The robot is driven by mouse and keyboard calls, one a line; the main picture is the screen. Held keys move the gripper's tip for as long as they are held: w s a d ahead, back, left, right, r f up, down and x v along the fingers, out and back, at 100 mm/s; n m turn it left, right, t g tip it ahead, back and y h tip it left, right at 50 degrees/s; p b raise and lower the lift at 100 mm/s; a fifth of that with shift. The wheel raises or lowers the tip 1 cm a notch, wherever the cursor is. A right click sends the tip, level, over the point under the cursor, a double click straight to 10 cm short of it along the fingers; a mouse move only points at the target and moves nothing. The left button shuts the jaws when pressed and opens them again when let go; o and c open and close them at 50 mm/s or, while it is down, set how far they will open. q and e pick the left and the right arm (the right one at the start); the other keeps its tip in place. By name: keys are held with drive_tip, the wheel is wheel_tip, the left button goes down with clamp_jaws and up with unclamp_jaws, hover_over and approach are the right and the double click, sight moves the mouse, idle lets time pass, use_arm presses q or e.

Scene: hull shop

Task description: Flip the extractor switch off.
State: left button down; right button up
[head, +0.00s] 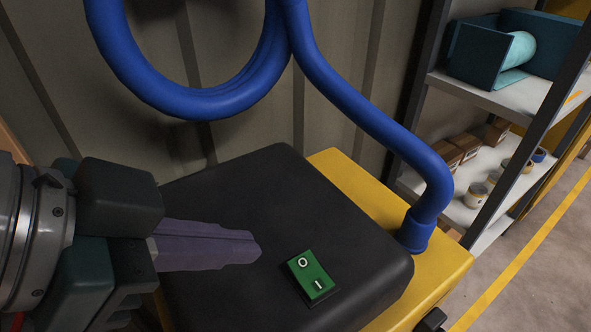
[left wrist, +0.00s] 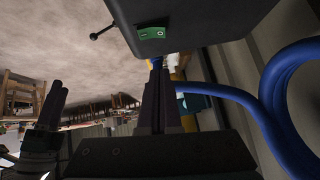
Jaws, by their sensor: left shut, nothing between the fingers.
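The extractor switch is a green rocker (head: 311,275) marked O and I, set in the sloping black top of the extractor housing (head: 250,190). Its O end is farther from me and its I end nearer; I cannot tell which end is pressed in. The rocker also shows in the left wrist view (left wrist: 152,33). My left gripper (head: 257,248) is shut and empty, its purple-grey fingers together. Its tips are left of the rocker, apart from it, over the black top. In the left wrist view, what looks like my right gripper (left wrist: 54,100) stands at the left, its jaws unclear.
A blue hose (head: 350,95) loops along the ribbed wall and enters the yellow cabinet (head: 440,265) right of the black top. A small black knob (head: 432,320) sticks out at the cabinet's front.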

use_arm(q)
drive_tip(key=b, duration=0.1)
hover_over(310, 273)
drive_tip(key=s+a, duration=0.1)
drive_tip(key=a, duration=0.1)
wheel_tip(310, 273, down, 6)
drive_tip(key=shift+s+f, duration=0.1)
drive_tip(key=shift+f, duration=0.05)
drive_tip(key=shift+a+f, duration=0.25)
drive_tip(key=shift+f, duration=1)
drive_tip(key=shift+w+f, duration=0.2)
drive_tip(key=shift+f, duration=0.4)
drive_tip(key=shift+w+a+f+b, duration=0.1)
drive_tip(key=shift+a+f+b, duration=0.1)
drive_tip(key=shift+f+b, duration=0.15)
drive_tip(key=shift+s+d+r+p, duration=0.2)
drive_tip(key=shift+s+d+p, duration=0.2)
drive_tip(key=shift+p, duration=0.25)
drive_tip(key=shift+s+d, duration=0.1)
drive_tip(key=shift+s, duration=0.15)
